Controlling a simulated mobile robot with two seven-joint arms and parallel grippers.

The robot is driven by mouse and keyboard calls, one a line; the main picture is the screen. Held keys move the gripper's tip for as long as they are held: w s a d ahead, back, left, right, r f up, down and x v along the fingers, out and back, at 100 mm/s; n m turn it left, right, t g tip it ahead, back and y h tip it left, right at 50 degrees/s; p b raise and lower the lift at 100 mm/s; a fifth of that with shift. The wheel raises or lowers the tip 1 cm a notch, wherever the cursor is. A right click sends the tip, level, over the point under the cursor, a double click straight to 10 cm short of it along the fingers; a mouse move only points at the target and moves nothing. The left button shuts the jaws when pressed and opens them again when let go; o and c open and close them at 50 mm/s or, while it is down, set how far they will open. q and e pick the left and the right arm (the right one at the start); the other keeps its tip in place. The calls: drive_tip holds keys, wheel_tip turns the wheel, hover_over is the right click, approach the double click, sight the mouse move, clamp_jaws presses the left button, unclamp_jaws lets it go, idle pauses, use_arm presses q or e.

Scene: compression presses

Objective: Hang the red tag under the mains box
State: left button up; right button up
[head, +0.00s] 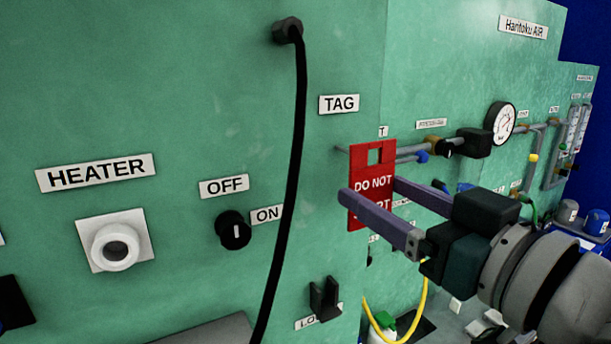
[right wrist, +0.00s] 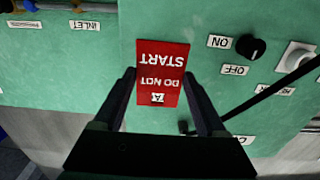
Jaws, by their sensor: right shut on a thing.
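The red tag (head: 371,218), lettered "DO NOT START" with a square hole near its top, hangs upright between the fingers of my right gripper (head: 370,191). The gripper is shut on it, one finger on each side. In the right wrist view the tag (right wrist: 163,75) appears upside down between the fingertips (right wrist: 160,77). A thin peg (head: 341,149) sticks out of the green panel beside the tag's upper left edge, below a "TAG" label (head: 339,104). I cannot tell whether the peg passes through the hole. No box labelled mains is readable. My left gripper is out of view.
A black cable (head: 299,120) hangs from a socket left of the tag. The green panel (head: 200,80) carries a black OFF/ON knob (head: 233,230), a white heater fitting (head: 116,246) and a black bracket (head: 324,299). Pipes and a gauge (head: 500,122) lie to the right.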

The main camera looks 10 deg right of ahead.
idle(0.3)
drive_tip(key=shift+s, duration=0.2)
drive_tip(key=shift+p+v, duration=0.6)
drive_tip(key=shift+v, duration=0.6)
drive_tip(key=shift+p+v, duration=0.35)
drive_tip(key=shift+v, duration=0.75)
